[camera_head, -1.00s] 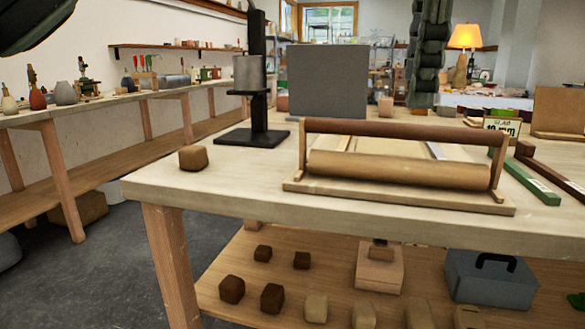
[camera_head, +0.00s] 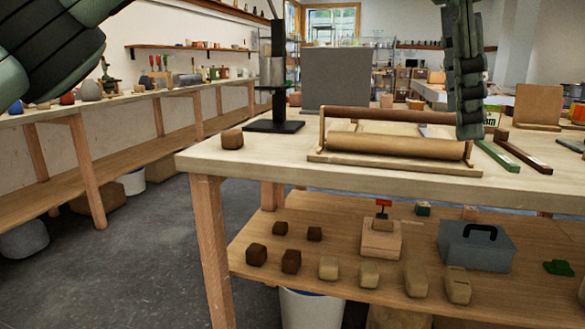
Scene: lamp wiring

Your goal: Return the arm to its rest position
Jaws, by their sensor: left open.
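My left arm comes in at the upper left, with large dark green-grey rounded links.
On the bench are a brown block (camera_head: 232,139), a black stand (camera_head: 274,126), a grey panel (camera_head: 337,78) and a wooden roller frame (camera_head: 395,145). The lower shelf holds several blocks and a grey toolbox (camera_head: 477,247). Floor (camera_head: 130,260) is open at the left.

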